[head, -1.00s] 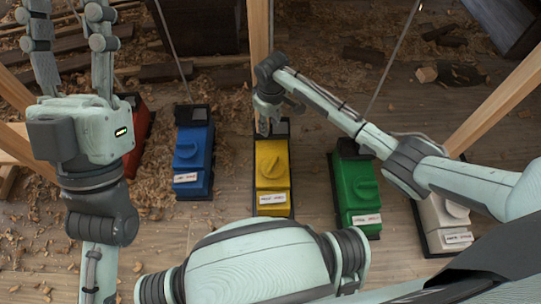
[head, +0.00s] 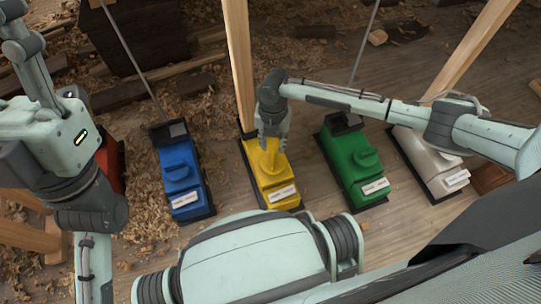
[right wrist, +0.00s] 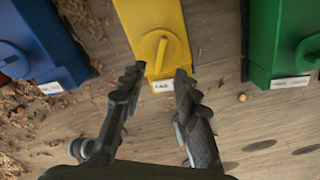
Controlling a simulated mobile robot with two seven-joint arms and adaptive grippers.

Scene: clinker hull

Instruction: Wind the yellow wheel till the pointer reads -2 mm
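The yellow unit (head: 274,187) is a box with a raised yellow wheel and a small white label on its near end. In the head view my right gripper (head: 270,138) hangs over its far part and hides some of it. In the right wrist view the yellow wheel (right wrist: 162,50) shows just beyond my right fingertips (right wrist: 158,78). These are spread apart with nothing between them and do not visibly touch the wheel. I cannot make out the pointer or its scale. My left gripper (head: 22,50) is at the far left, partly out of view; its visible finger is splayed.
A blue unit (head: 181,178) stands left of the yellow one, a green unit (head: 354,165) right of it, then a white unit (head: 430,165). A red unit (head: 108,160) is partly behind my left arm. Wooden posts (head: 239,60) rise behind. Shavings litter the floor.

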